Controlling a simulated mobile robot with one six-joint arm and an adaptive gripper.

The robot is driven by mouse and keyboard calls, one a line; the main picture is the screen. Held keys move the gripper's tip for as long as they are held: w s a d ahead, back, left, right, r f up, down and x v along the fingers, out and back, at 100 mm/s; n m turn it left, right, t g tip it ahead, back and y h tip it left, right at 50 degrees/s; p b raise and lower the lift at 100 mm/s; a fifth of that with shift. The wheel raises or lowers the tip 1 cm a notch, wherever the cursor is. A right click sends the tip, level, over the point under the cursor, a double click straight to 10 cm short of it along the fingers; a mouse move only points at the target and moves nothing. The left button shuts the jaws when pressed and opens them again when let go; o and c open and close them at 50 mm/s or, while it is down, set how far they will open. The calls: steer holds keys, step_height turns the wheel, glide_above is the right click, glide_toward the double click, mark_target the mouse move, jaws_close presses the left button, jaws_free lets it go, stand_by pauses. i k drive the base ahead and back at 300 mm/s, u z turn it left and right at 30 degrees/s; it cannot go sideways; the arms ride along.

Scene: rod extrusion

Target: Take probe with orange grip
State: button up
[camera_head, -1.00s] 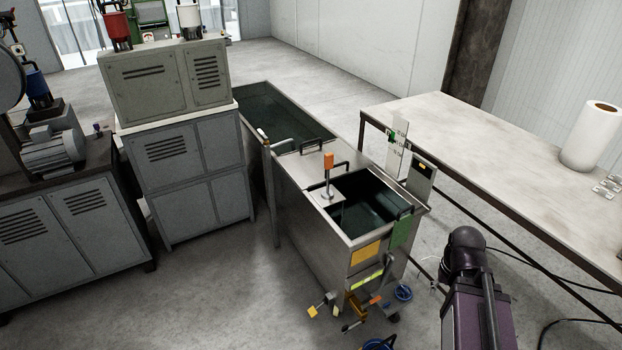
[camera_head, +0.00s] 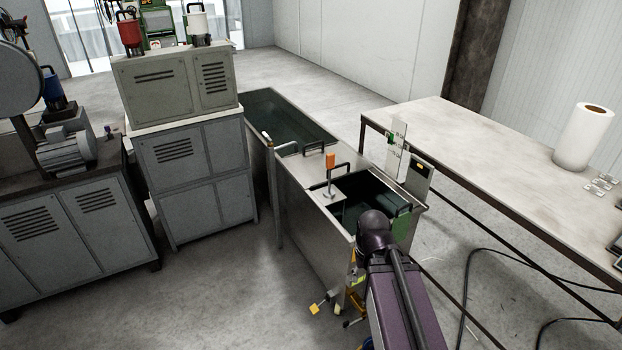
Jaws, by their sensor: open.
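The probe with the orange grip (camera_head: 330,161) stands upright on a small metal plate at the left edge of the open bath in the steel tank (camera_head: 298,206). Its thin shaft runs down from the grip to the plate. My purple arm is in front of the tank's near right corner, to the right of and nearer than the probe, and does not touch it. My gripper cannot be made out in this view. My arm hides part of the tank's front and of the bath.
A long worktable (camera_head: 440,125) with a white paper roll (camera_head: 583,137) stands at the right. Grey cabinets (camera_head: 195,170) stand at the left. Black handles and a green-marked upright plate (camera_head: 398,150) rise around the bath. Cables lie on the floor at the right.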

mark_target(328, 192)
steer(key=u, duration=0.55)
steer(key=k, duration=1.35)
steer(key=u, duration=0.6)
steer(key=i, duration=1.2)
steer(key=z, duration=0.4)
steer(key=i, duration=0.7)
steer(key=z, duration=0.7)
steer(key=i, duration=0.6)
steer(key=z, duration=0.25)
